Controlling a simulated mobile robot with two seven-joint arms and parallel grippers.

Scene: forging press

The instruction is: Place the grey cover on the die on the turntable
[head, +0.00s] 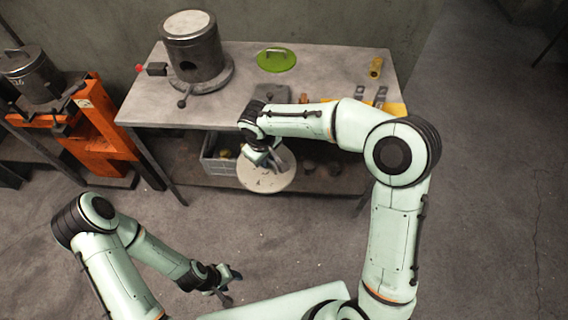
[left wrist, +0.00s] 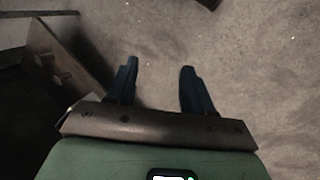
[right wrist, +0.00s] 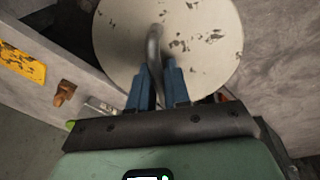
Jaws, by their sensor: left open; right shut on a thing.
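The grey cover (head: 270,180) is a round, pale disc with chipped paint and a curved handle. My right gripper (head: 268,160) is shut on its handle and holds it in front of the table's front edge, below the tabletop. The cover and handle also show in the right wrist view (right wrist: 195,50). The die (head: 193,52) is a dark metal cylinder with a hole in its side and a paler top. It stands upright on the turntable (head: 215,85) at the table's back left. My left gripper (head: 230,286) is open and empty, low in front of me over the floor.
A green lid (head: 276,60) lies on the table (head: 235,105) right of the die. A grey crate (head: 215,165) sits on the lower shelf. An orange press (head: 100,125) stands left.

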